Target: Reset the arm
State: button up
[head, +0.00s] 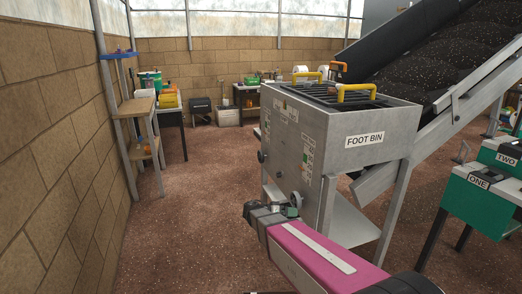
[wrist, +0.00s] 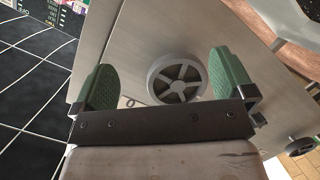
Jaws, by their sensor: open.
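My gripper (head: 288,211) is at the end of my pink arm, low in front of the grey metal foot bin (head: 376,126) in the head view. In the wrist view my gripper (wrist: 167,88) is open, its two green fingers wide apart. A grey spoked handwheel (wrist: 177,78) on the bin's panel shows between the fingers. The fingers do not close on it; whether they touch it I cannot tell. The handwheel also shows in the head view (head: 296,199), just above the gripper.
A sloping conveyor (head: 450,45) with dark material rises behind the bin. Green units (head: 478,193) marked ONE and TWO stand at right. A wooden shelf stand (head: 137,107) is by the left block wall. The brown floor (head: 185,235) at left is clear.

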jog(key=s+d+n+g+y, duration=0.1)
jog(key=s+d+n+y, duration=0.1)
jog(key=s+y, duration=0.5)
jog(key=s+d+n+g+y, duration=0.2)
jog(key=s+n+y, duration=0.3)
jog(key=s+y, duration=0.2)
jog(key=shift+s+d+f+y, duration=0.15)
jog(key=shift+s+d+y, duration=0.15)
jog(key=shift+s+d, duration=0.1)
